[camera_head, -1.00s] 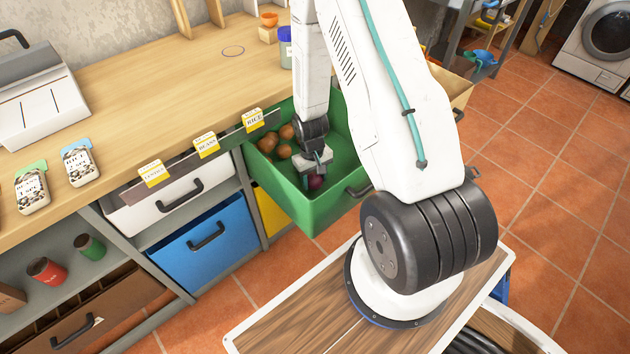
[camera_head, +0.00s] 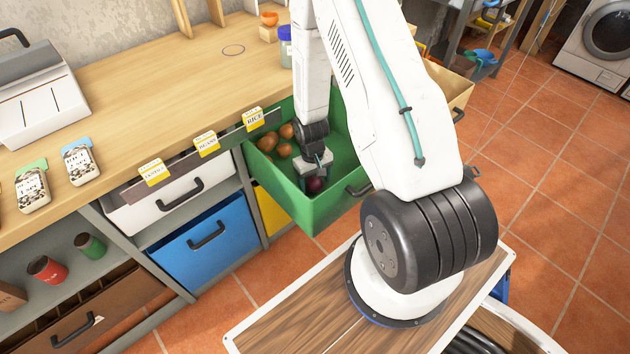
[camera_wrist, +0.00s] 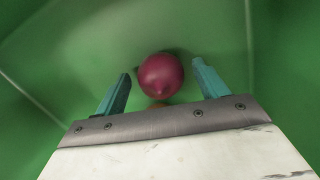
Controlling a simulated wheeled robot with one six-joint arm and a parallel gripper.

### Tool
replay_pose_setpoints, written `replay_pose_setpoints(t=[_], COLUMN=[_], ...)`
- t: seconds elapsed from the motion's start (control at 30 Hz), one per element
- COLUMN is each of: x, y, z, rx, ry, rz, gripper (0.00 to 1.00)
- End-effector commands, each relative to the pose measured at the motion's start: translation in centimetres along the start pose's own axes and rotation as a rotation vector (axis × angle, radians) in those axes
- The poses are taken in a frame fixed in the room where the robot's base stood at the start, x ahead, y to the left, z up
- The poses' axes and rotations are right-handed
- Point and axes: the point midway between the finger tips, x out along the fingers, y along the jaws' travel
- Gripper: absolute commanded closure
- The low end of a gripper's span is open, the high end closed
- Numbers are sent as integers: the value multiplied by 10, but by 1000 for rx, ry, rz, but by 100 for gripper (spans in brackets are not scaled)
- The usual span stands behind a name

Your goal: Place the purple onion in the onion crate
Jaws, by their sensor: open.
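The purple onion (camera_wrist: 161,75) lies inside the green crate (camera_wrist: 60,45), between the two teal fingers of my gripper (camera_wrist: 161,88) in the wrist view. A gap shows on each side, so the fingers are apart from it. In the head view my gripper (camera_head: 316,182) points down inside the green crate (camera_head: 335,213), with the purple onion (camera_head: 315,185) just under it and partly hidden. Several brown onions (camera_head: 284,150) lie in the same crate, to the left of my gripper. A sliver of something orange-brown shows below the purple onion in the wrist view.
The green crate is pulled out from under the wooden counter (camera_head: 170,90). A white drawer (camera_head: 150,212) and a blue drawer (camera_head: 190,260) are on its left. A tan open drawer (camera_head: 452,88) is behind my arm. Tiled floor (camera_head: 560,200) is clear at right.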

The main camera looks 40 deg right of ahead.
Motion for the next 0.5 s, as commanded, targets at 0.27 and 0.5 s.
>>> replay_pose_setpoints(t=[0.27, 0.5], x=[-51, -97], y=[0, 0], z=[-2, -1], rx=[0, 1], ry=[6, 5], rz=[1, 1], gripper=[28, 28])
